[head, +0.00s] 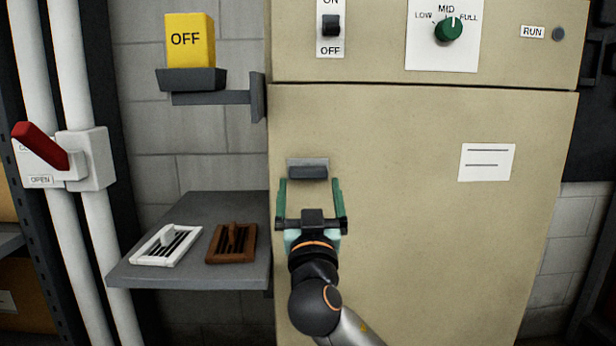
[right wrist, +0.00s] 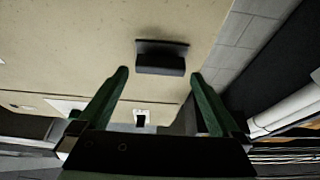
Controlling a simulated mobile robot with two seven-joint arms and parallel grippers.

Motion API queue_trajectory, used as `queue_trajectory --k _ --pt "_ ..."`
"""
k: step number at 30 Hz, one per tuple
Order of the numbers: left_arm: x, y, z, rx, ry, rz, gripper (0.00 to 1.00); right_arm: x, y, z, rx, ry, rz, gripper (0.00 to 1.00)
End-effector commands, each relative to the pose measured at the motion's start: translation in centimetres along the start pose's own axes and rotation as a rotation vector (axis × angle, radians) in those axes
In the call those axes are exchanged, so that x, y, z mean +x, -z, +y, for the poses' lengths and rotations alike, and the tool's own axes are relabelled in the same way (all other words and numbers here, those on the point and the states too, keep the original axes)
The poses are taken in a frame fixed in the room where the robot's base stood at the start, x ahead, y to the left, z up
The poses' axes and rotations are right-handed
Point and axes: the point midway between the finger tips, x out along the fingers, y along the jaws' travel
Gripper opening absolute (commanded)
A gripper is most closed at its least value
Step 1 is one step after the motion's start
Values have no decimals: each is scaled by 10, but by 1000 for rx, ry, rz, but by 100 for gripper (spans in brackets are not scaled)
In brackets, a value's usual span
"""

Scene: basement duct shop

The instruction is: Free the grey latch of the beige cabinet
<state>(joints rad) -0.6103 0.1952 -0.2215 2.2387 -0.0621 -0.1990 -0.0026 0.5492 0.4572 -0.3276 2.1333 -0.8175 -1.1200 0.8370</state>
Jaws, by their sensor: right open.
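The beige cabinet (head: 420,220) fills the middle and right of the head view. The grey latch (head: 307,169) is a small dark grey block on the left part of its front. It also shows in the right wrist view (right wrist: 161,58), beyond the fingertips. My right gripper (head: 308,182) is open just below the latch in the head view, with one green finger on each side and nothing between them. In the right wrist view the fingers (right wrist: 160,72) point toward the latch; whether they touch it cannot be told. My left gripper is not in view.
A grey shelf (head: 190,275) left of the cabinet bears a white vent (head: 167,245) and a brown vent (head: 231,243). A green knob (head: 449,29) and red lever (head: 40,145) also show.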

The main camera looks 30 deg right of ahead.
Motion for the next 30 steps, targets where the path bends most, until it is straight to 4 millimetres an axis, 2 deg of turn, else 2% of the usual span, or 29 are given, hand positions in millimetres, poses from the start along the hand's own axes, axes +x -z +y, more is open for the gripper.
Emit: queue_trajectory --k 1,6,18,30 --pt "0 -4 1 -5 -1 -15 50 10 1 1 -3 -2 2 100" --pt "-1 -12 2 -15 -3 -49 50 28 0 0 -2 0 0 100" --pt "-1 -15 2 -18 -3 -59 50 34 -1 0 0 1 -1 99" --pt "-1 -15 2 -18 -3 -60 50 34 -1 0 0 0 -2 54"
